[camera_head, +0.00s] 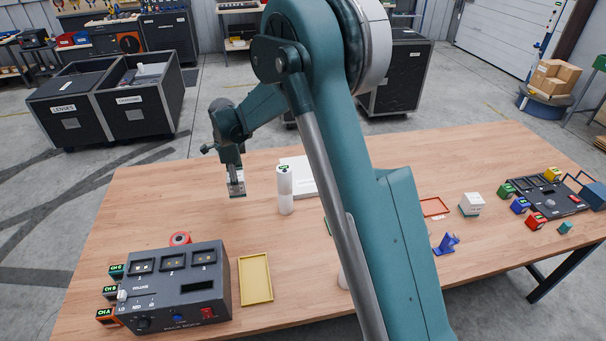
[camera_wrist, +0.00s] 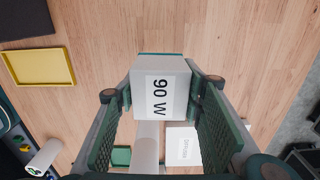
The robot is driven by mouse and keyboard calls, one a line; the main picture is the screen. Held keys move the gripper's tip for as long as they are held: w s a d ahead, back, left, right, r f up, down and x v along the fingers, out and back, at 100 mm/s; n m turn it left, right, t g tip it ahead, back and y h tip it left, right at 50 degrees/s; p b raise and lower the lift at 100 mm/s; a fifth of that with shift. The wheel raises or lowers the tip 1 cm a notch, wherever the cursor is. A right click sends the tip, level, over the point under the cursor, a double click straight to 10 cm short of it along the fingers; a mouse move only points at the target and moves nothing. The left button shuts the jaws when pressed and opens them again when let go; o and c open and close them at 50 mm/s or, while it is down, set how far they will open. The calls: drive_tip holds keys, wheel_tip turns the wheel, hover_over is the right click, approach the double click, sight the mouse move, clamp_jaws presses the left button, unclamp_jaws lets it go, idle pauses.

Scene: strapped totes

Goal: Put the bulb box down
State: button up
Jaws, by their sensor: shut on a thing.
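The bulb box (camera_wrist: 162,92) is a white box marked "90 W" with a teal edge. In the wrist view it sits between the two green fingers of my gripper (camera_wrist: 163,88), which are shut on its sides. In the head view my gripper (camera_head: 236,187) points down over the left back part of the wooden table (camera_head: 150,215). Only a small pale patch of the box shows there. I cannot tell whether its underside touches the table.
A white cylinder (camera_head: 285,190) stands just right of my gripper, with a white flat box (camera_head: 299,172) behind it. A yellow tray (camera_head: 255,278) and a dark switch box (camera_head: 180,292) lie nearer the front. Bare wood lies left of my gripper.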

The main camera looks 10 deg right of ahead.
drive_tip(key=w+d+r+p, duration=0.1)
drive_tip(key=w+d+r, duration=0.1)
drive_tip(key=w+d, duration=1.1)
drive_tip(key=p, duration=0.1)
hover_over(302, 166)
drive_tip(key=shift+r, duration=0.35)
drive_tip(key=shift+f, duration=3.15)
drive_tip(key=shift+f, duration=0.1)
drive_tip(key=shift+f+p, duration=0.35)
drive_tip(key=shift+f, duration=1.4)
drive_tip(key=shift+f, duration=0.15)
